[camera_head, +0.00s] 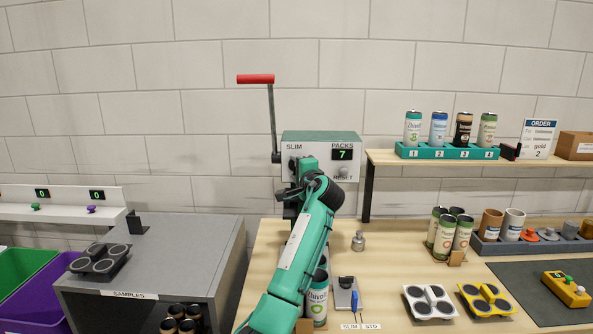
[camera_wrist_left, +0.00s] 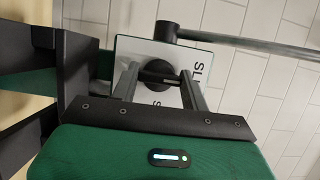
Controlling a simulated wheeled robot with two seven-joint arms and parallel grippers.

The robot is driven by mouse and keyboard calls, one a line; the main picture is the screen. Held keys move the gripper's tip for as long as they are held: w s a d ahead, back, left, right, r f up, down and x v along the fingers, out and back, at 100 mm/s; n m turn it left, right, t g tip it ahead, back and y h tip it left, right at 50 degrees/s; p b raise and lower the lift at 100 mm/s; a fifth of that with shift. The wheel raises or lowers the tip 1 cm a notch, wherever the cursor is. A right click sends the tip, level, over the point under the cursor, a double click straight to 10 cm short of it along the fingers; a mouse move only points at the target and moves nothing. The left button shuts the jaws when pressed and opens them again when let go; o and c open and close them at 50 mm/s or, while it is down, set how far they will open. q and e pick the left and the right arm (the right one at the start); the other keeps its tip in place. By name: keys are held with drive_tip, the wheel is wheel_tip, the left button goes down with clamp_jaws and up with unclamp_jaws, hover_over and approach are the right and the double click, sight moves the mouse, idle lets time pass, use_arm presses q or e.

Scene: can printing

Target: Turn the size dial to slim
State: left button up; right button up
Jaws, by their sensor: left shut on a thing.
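The size dial (camera_wrist_left: 157,72) is a dark round knob on the pale front plate of the press box (camera_head: 345,176). Part of a SLIM label shows beside it in the left wrist view, with another label partly hidden below. I cannot tell which label the dial points at. My left gripper (camera_wrist_left: 158,82) is shut on the dial, with one finger on each side. In the head view the left gripper (camera_head: 297,172) is at the lower left of the box's front, and my arm and wrist hide the dial. My right gripper is not in view.
The box has a PACKS display reading 7 and a red-handled lever (camera_head: 256,79) on its left. Cans (camera_head: 318,300) stand under my left forearm. A small metal weight (camera_head: 358,241) is on the wooden table. A shelf (camera_head: 480,158) with several cans is to the right.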

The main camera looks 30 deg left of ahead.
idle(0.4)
use_arm(q)
drive_tip(key=o, duration=0.8)
drive_tip(key=shift+o, duration=0.9)
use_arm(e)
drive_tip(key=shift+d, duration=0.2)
use_arm(q)
drive_tip(key=b+v, duration=0.3)
drive_tip(key=v, duration=1)
drive_tip(key=shift+s+d, duration=0.25)
drive_tip(key=shift+d, duration=0.05)
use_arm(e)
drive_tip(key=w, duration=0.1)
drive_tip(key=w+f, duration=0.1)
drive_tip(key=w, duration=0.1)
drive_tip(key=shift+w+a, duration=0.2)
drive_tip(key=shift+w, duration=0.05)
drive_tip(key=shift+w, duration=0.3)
